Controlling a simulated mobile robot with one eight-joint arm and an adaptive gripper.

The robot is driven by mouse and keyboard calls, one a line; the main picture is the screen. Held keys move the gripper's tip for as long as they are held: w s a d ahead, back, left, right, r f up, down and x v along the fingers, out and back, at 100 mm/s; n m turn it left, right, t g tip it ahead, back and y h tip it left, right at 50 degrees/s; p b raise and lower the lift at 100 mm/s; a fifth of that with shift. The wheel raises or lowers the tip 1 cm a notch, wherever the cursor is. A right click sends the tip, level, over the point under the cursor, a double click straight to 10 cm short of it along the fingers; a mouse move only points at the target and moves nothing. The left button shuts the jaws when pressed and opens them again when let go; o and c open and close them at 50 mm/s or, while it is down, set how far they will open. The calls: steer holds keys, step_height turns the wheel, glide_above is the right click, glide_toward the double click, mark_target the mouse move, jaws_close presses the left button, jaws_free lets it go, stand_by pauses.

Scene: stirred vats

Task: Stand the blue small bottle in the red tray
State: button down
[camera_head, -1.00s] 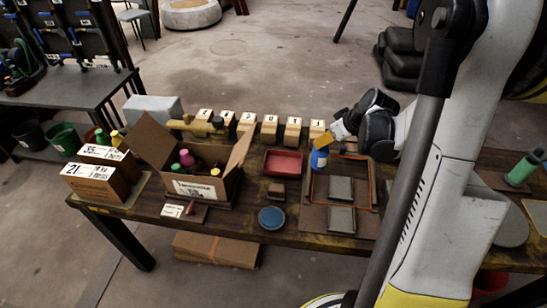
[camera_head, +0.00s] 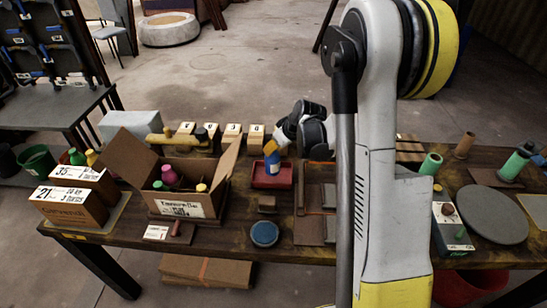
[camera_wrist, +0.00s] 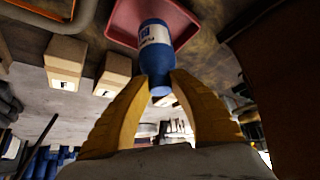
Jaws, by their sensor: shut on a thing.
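The blue small bottle (camera_head: 272,163) has a white label band and looks upright. It is over or inside the red tray (camera_head: 272,186); I cannot tell whether its base touches the tray floor. My gripper (camera_head: 270,149) comes from the right and is shut on the bottle near its top. In the wrist view, which looks upside down, the yellow fingers (camera_wrist: 158,80) close on the narrow end of the bottle (camera_wrist: 154,38), with the red tray (camera_wrist: 122,22) behind it.
An open cardboard box (camera_head: 185,205) with bottles stands left of the tray. Several numbered wooden blocks (camera_head: 232,134) line the back. A blue disc (camera_head: 264,234) and a small brown block (camera_head: 267,203) lie in front. Brown framed panels (camera_head: 309,232) lie to the right.

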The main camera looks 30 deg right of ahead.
mark_target(275, 153)
steer(key=shift+f+b, duration=0.5)
steer(key=shift+f, duration=0.95)
steer(key=shift+f, duration=0.15)
steer(key=c, duration=1.2)
jaws_free()
